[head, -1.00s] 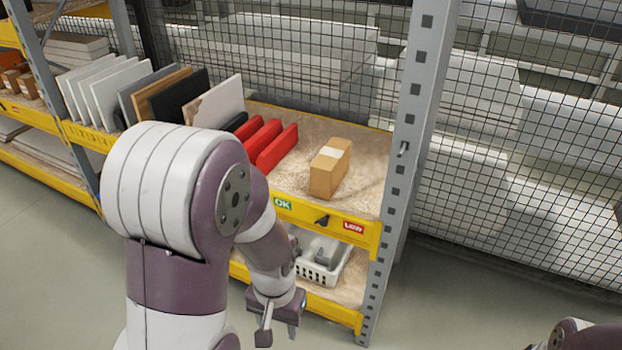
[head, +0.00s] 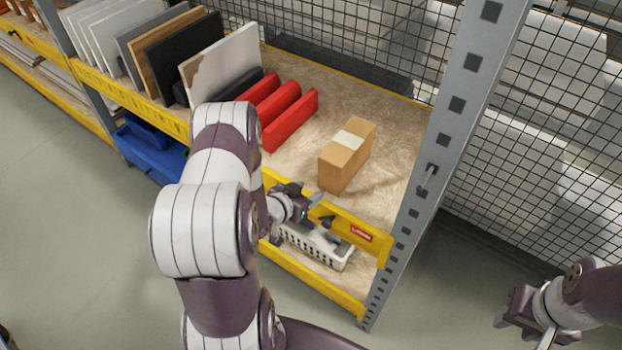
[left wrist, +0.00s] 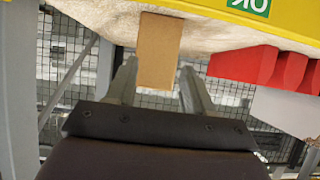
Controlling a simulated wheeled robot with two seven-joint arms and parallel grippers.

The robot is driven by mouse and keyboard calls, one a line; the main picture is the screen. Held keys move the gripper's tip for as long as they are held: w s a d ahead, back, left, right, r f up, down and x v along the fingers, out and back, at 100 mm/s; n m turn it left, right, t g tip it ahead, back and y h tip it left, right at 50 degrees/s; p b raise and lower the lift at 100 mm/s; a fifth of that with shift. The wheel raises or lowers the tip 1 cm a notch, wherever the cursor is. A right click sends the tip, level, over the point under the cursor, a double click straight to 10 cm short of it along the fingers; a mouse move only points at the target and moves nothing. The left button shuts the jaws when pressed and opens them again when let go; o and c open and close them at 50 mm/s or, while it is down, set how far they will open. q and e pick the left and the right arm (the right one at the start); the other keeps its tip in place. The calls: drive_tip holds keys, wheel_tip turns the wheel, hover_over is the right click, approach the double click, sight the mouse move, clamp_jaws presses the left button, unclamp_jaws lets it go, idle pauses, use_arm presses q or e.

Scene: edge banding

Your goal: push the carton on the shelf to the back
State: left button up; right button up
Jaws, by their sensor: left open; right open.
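The carton (head: 347,155) is a brown box with a pale tape strip. It stands on the upper shelf board (head: 385,108), towards the right end. My left gripper (head: 319,207) is at the shelf's yellow front beam, in front of the carton and apart from it. In the left wrist view the carton (left wrist: 158,50) appears beyond and between the open fingers of my left gripper (left wrist: 155,78). My right gripper (head: 522,325) is at the lower right, empty and away from the shelf.
Red blocks (head: 290,118) stand left of the carton, with upright panels (head: 225,68) further left. A grey post (head: 450,130) bounds the shelf at right. Wire mesh (head: 340,65) closes the back. A white basket (head: 318,246) sits on the lower shelf. Bare board lies behind the carton.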

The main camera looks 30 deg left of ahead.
sight(327, 186)
use_arm(q)
drive_tip(key=w+f+b, duration=0.4)
drive_tip(key=b, duration=0.1)
drive_tip(key=w+f+b, duration=0.2)
drive_tip(key=shift+w+d+f+b, duration=0.1)
drive_tip(key=shift+d+f+b, duration=0.15)
drive_tip(key=shift+b, duration=0.1)
drive_tip(key=shift+w+b, duration=0.3)
drive_tip(key=shift+w, duration=0.6)
drive_tip(key=shift+f, duration=0.1)
drive_tip(key=shift+w+d, duration=0.1)
drive_tip(key=shift+w, duration=0.25)
drive_tip(key=w+b, duration=0.1)
drive_tip(key=w, duration=0.1)
drive_tip(key=w+b, duration=0.1)
drive_tip(key=w, duration=0.2)
drive_tip(key=w+b, duration=0.1)
drive_tip(key=w, duration=0.1)
drive_tip(key=shift+w+d, duration=0.15)
drive_tip(key=shift+d, duration=0.15)
drive_tip(key=shift+w, duration=0.4)
